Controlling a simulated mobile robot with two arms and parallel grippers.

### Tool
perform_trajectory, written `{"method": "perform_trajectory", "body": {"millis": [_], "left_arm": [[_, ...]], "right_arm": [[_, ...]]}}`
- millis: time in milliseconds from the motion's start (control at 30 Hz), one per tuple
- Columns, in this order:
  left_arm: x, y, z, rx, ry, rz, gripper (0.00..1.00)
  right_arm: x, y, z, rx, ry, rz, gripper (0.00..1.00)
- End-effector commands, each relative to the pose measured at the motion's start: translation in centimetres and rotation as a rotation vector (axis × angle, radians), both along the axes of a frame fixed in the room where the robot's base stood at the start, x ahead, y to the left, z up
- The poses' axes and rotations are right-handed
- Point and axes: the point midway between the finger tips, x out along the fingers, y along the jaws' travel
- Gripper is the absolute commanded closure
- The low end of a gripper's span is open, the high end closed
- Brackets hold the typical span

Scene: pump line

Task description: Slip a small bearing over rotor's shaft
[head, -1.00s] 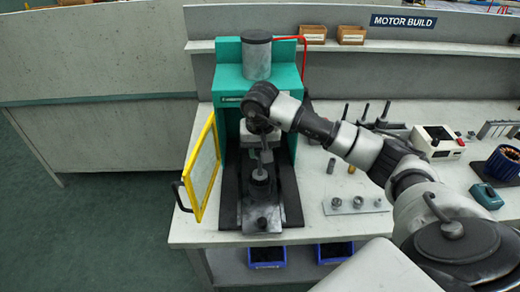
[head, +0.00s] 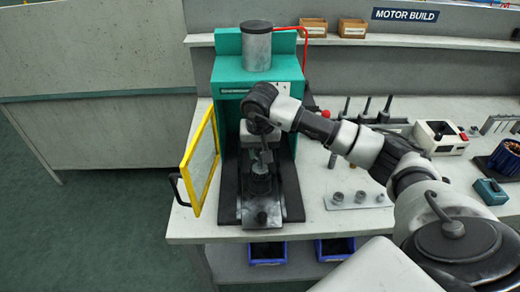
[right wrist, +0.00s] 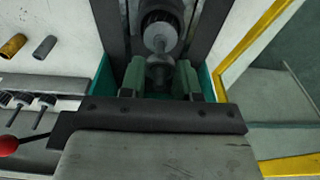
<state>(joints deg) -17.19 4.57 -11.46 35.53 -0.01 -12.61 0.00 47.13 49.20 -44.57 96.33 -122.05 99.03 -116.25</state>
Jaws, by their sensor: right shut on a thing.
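The rotor (head: 260,184) stands upright on the plate in the bay of the green press (head: 228,73). In the right wrist view its dark body (right wrist: 160,14) and pale shaft end (right wrist: 160,37) show just beyond my fingers. My right gripper (head: 262,157) is inside the press, above the rotor. In the right wrist view its two green fingers are shut on a small round grey thing (right wrist: 160,72), which looks like the small bearing. It appears close to the shaft end; I cannot tell whether they touch. My left gripper is not in view.
The yellow-framed guard door (head: 204,165) stands open at the press's left. A pale plate with small metal parts (head: 358,201) lies to the right.

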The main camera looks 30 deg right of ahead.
Motion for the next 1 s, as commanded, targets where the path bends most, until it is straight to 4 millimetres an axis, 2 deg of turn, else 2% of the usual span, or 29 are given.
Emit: {"method": "perform_trajectory", "body": {"millis": [500,600,633,800,1000], "left_arm": [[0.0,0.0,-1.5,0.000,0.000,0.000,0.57],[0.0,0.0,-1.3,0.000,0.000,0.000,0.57],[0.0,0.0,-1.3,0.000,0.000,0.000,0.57],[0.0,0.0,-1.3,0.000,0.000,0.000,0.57],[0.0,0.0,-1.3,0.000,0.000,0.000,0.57]], "right_arm": [[0.0,0.0,-1.6,0.000,0.000,-0.001,0.82],[0.0,0.0,-1.5,0.000,0.000,-0.001,0.82],[0.0,0.0,-1.5,0.000,0.000,-0.001,0.65],[0.0,0.0,-1.5,0.000,0.000,-0.001,0.39],[0.0,0.0,-1.5,0.000,0.000,-0.001,0.39]]}}
